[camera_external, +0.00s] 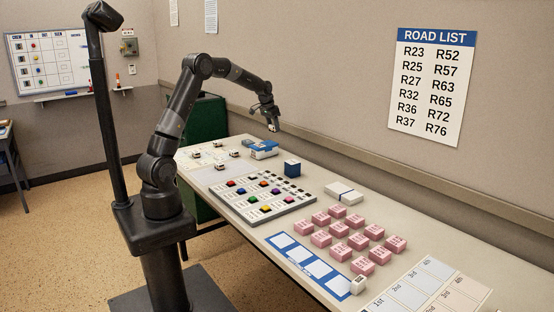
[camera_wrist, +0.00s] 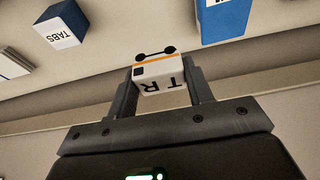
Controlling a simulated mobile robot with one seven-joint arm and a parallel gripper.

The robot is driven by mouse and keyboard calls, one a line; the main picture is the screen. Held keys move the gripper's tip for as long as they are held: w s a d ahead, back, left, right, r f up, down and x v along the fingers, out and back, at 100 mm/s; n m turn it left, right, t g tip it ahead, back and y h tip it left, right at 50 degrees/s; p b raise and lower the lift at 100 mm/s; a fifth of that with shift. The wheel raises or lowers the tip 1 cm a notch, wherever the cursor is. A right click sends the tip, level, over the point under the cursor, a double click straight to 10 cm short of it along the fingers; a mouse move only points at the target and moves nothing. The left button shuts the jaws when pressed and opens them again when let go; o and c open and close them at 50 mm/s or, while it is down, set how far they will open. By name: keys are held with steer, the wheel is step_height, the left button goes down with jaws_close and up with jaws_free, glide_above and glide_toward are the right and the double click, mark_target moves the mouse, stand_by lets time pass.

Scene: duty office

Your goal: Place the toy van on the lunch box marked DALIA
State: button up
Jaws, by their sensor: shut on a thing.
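My gripper (camera_external: 272,125) is raised above the far part of the table. In the wrist view my gripper (camera_wrist: 163,88) is shut on a small white toy van (camera_wrist: 160,72) with an orange stripe, dark wheels and the letters "TR". The held van is too small to make out clearly in the external view. Several pink boxes (camera_external: 357,241) with small dark print stand in rows on the nearer half of the table. Their print is too small to read, so I cannot tell which, if any, says DALIA.
Small white vans (camera_external: 219,166) stand on a pale sheet at the far end. Near them are a blue-and-white box (camera_external: 263,149) and a blue box (camera_external: 292,168). A tray of coloured pieces (camera_external: 262,197) lies mid-table. The wrist view shows a blue box labelled TABS (camera_wrist: 62,25).

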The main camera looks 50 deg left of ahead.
glide_above(265, 144)
steer(key=f, duration=0.4)
steer(key=s+f, duration=0.1)
steer(key=f, duration=0.1)
steer(key=shift+a+f, duration=0.25)
steer(key=shift+f, duration=2.05)
steer(key=shift+f, duration=0.1)
steer(key=o, duration=0.9)
steer(key=shift+o, duration=0.2)
steer(key=shift+w, duration=0.1)
